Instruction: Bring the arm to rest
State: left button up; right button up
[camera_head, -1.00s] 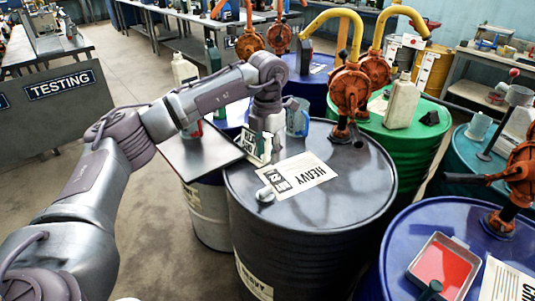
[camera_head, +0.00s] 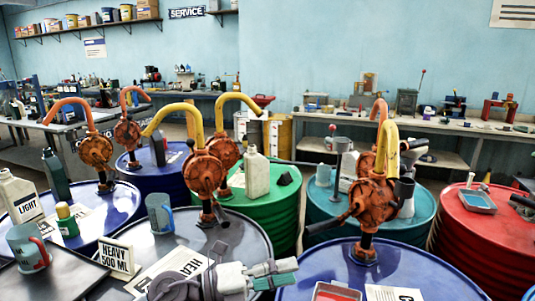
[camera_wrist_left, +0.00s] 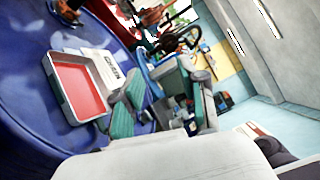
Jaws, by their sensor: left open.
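My left gripper (camera_head: 278,272) is at the bottom middle of the head view, with grey links and teal finger pads. It is open and I see nothing held in it. It appears in front of the edge of the dark "HEAVY" drum (camera_head: 238,236) and the near blue drum (camera_head: 415,275). In the left wrist view the gripper (camera_wrist_left: 158,100) is seen at a slant, its fingers apart. A grey tray with a red inside (camera_wrist_left: 80,88) lies on the blue drum there, beside the fingers and apart from them. My right gripper is not in view.
Orange hand pumps (camera_head: 368,208) stand on the drums. A blue mug (camera_head: 159,213) and a "HEAVY 500 ML" card (camera_head: 117,258) are on the dark drum. A mug with a red handle (camera_head: 28,248) stands on a dark plate at left. A red drum (camera_head: 480,225) is at right.

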pick_arm(q)
jog(key=w+a+n+t+y, duration=0.3)
jog(key=a+n+t+y, duration=0.45)
jog(key=n+t, duration=0.9)
jog(key=s+a+f+n+g+y, duration=0.3)
jog(key=a+f+n+y, duration=0.2)
jog(key=a+f+n, duration=0.15)
jog(key=s+a+f+n+g+y, duration=0.2)
jog(key=a+f+n+g+y, duration=0.1)
jog(key=a+f+n+y, duration=0.3)
jog(key=s+a+f+n+g, duration=0.25)
jog(key=s+f+g, duration=0.4)
jog(key=s, duration=0.55)
jog(key=s+a+f+n+g, duration=0.1)
jog(key=s+f+n+g, duration=0.3)
jog(key=s+f, duration=0.6)
notch_tip(320, 180, down, 22)
jog(key=s+m+g, duration=0.1)
jog(key=s+g, duration=0.1)
jog(key=s+a+f+g, duration=0.1)
jog(key=s+a+f, duration=0.2)
jog(key=s+f, duration=1.4)
jog(key=shift+s+f, duration=0.3)
jog(key=shift+f, duration=0.3)
